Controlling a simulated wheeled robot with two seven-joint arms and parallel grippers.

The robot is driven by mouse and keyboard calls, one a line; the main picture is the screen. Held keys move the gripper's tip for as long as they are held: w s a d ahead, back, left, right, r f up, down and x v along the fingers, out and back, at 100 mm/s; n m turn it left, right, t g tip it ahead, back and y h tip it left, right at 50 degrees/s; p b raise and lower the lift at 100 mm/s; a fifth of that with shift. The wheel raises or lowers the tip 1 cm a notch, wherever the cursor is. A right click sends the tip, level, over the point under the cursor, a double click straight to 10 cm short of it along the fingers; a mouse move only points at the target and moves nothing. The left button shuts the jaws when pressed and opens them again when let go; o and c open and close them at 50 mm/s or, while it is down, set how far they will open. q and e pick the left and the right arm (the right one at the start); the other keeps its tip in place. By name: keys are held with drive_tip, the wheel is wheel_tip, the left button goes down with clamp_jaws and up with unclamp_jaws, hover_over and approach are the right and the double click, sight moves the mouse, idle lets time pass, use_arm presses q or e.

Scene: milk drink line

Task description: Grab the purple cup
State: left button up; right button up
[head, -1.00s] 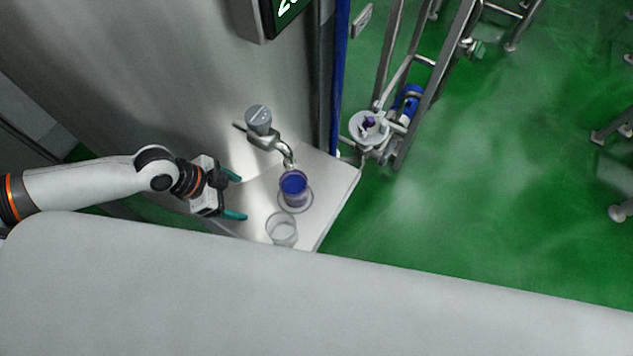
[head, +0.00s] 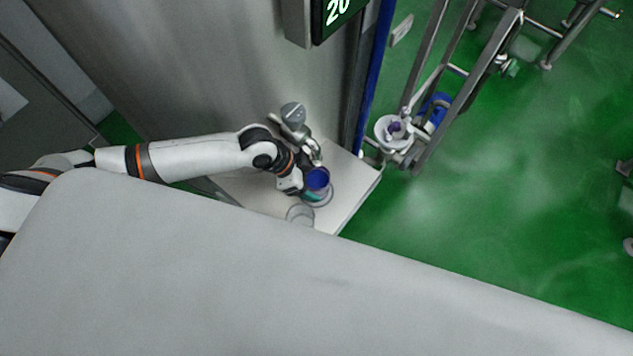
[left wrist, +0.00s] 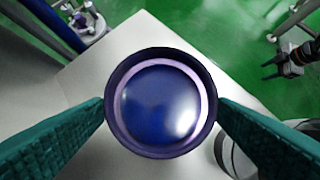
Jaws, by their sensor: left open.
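The purple cup (head: 317,179) stands upright under the tap on the small white shelf, with dark blue-purple contents or inside. In the left wrist view the cup (left wrist: 160,103) is seen from above, filling the middle. My left gripper (head: 309,191) is at the cup, its teal fingers open. In the left wrist view the fingers of my left gripper (left wrist: 161,112) lie on either side of the cup, close to its rim; whether they touch it I cannot tell. My right gripper is not seen in the head view; a dark gripper-like part (left wrist: 291,62) shows at the right of the left wrist view.
A clear glass (head: 300,215) stands on the shelf (head: 345,210) close in front of the cup. A metal tap (head: 294,122) is right behind the cup. A steel wall stands at the back. Green floor and a metal frame (head: 440,95) lie to the right.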

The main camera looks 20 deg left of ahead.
sight(317, 183)
use_arm(q)
drive_tip(key=x, duration=0.3)
drive_tip(key=shift+d+f, duration=0.15)
drive_tip(key=shift+f, duration=0.1)
drive_tip(key=shift+c, duration=0.2)
drive_tip(key=c, duration=1.2)
drive_tip(key=shift+r, duration=0.1)
